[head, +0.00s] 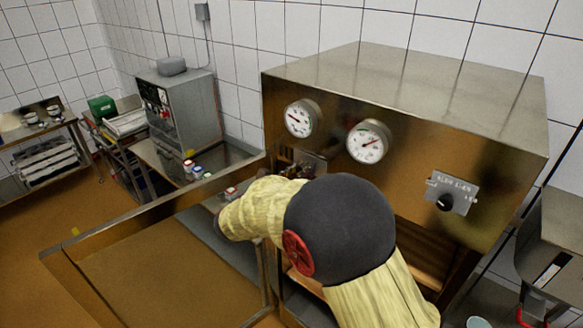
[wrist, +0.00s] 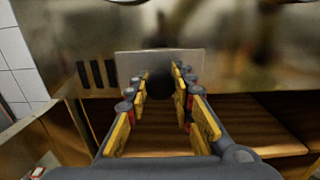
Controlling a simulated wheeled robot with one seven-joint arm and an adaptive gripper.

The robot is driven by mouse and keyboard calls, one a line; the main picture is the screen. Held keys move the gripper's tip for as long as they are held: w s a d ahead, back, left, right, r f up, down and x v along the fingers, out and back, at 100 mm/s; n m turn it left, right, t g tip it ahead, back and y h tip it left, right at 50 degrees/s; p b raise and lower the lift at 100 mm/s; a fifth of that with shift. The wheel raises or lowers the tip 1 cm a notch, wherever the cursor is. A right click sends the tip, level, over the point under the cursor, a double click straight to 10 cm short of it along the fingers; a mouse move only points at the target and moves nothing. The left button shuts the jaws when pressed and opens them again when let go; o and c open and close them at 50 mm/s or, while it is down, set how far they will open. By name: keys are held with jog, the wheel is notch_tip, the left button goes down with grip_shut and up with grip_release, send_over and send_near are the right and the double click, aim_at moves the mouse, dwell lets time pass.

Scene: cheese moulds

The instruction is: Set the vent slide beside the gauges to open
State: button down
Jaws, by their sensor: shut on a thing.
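The vent slide (wrist: 128,66) is a flat pale metal plate on the cabinet front, seen in the wrist view. Several dark vertical slots (wrist: 97,73) show uncovered to its left. My gripper (wrist: 161,78) reaches the plate with its yellow-padded fingers, shut on the slide's small grip, which is mostly hidden between the fingertips. In the head view my gripper (head: 297,170) is at the cabinet front below the two round gauges, the left one (head: 299,118) and the right one (head: 367,140). My arm hides most of the slide there.
A black knob (head: 445,202) on a labelled plate is at the cabinet's right. The cabinet's open door (head: 150,222) spreads out at left. Below the slide is an open compartment with wooden shelves (wrist: 240,118). A grey machine (head: 178,105) stands behind at left.

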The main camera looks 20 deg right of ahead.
aim_at(323, 171)
jog(key=s+d, duration=0.1)
jog(key=s, duration=0.1)
jog(key=s+d, duration=0.2)
jog(key=c, duration=1.5)
grip_release()
jog(key=shift+s, duration=0.15)
jog(key=shift+c, duration=0.2)
jog(key=shift+o, duration=0.3)
jog(key=shift+a, duration=0.2)
jog(key=v, duration=1.1)
jog(key=shift+s+a, duration=0.25)
